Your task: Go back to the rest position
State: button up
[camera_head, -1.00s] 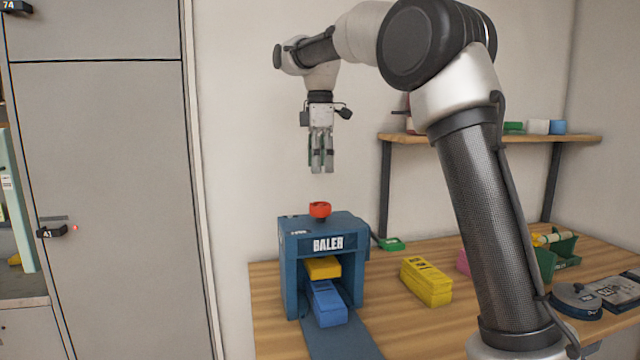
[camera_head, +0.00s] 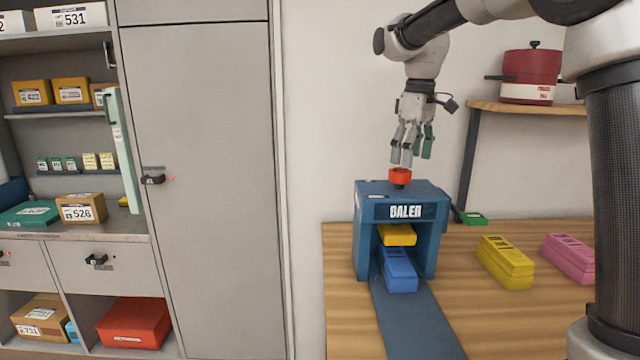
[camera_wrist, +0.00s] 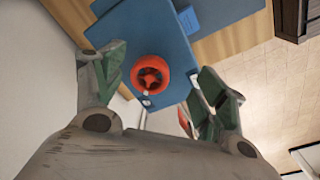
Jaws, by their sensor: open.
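My gripper (camera_head: 412,148) hangs pointing down, open and empty, above the blue baler (camera_head: 440,212) on the wooden table. The baler's red knob (camera_head: 400,175) is just below the fingers in the head view, and I cannot tell from there whether they touch it. In the wrist view the red knob (camera_wrist: 150,74) shows between the spread green-padded fingers (camera_wrist: 160,85), with gaps on both sides. A yellow block (camera_head: 397,235) and a blue block (camera_head: 399,270) sit in the baler's front opening.
A yellow block (camera_head: 505,262) and a pink block (camera_head: 569,258) lie on the table (camera_head: 480,325) right of the baler. A wall shelf (camera_head: 530,107) holds a red pot (camera_head: 531,75). A grey cabinet (camera_head: 205,200) and parcel shelves (camera_head: 60,115) stand left.

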jog(key=s+d+f+m+t, duration=0.1)
jog(key=s+d+f+m, duration=0.1)
jog(key=s, duration=0.8)
jog(key=s+d+f+m+t, duration=0.1)
jog(key=s+d+f+m, duration=0.1)
jog(key=s+d+m, duration=0.2)
jog(key=s+d+f+m+t, duration=0.1)
jog(key=s+d, duration=0.6)
jog(key=s, duration=1)
jog(key=shift+d+f+m+t, duration=0.25)
jog(key=shift+f+m+t, duration=0.15)
jog(key=shift+f+m, duration=0.55)
